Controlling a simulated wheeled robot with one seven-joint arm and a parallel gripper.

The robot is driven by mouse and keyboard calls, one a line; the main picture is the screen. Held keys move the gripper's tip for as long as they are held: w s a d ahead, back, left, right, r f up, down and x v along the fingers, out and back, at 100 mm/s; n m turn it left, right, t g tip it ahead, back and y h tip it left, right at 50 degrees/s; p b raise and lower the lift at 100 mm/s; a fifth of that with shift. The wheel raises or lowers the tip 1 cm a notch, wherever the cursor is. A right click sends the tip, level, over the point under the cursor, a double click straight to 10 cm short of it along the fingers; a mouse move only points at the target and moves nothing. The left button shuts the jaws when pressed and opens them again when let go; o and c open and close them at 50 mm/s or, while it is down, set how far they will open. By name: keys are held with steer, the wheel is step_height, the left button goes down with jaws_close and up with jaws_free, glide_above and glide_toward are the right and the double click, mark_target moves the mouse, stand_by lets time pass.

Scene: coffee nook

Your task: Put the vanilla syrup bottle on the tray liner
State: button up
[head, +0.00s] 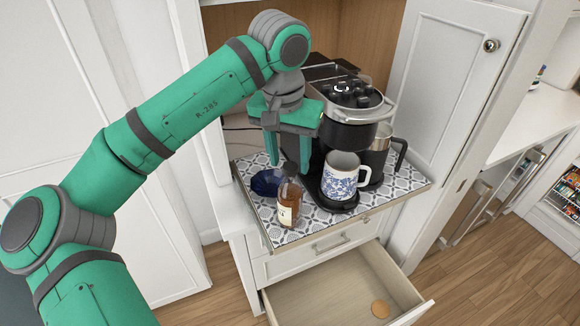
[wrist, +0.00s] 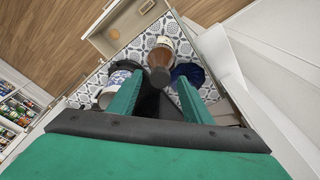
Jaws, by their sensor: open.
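The vanilla syrup bottle (head: 289,205), amber with a pale label and a dark top, stands upright near the front left of the patterned tray liner (head: 401,187). In the wrist view the bottle (wrist: 160,56) shows from above, its dark top between the fingertips in the picture, and the liner (wrist: 157,27) lies around it. My gripper (head: 288,168) is open and empty, pointing down above and just behind the bottle. The fingers also show in the wrist view (wrist: 158,90). I cannot tell whether they touch the bottle.
A dark blue dish (head: 266,182) sits left of the bottle. A blue-and-white mug (head: 341,178) stands on the coffee machine (head: 352,112) to the right, with a dark jug (head: 377,160) beside it. An open drawer (head: 340,280) below holds a round tan disc (head: 380,309).

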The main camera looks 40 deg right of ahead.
step_height(320, 180, up, 8)
steer(key=a, duration=0.1)
steer(key=shift+s+r, duration=0.15)
steer(key=shift+s, duration=0.2)
steer(key=shift+w+a, duration=0.1)
stand_by(0.3)
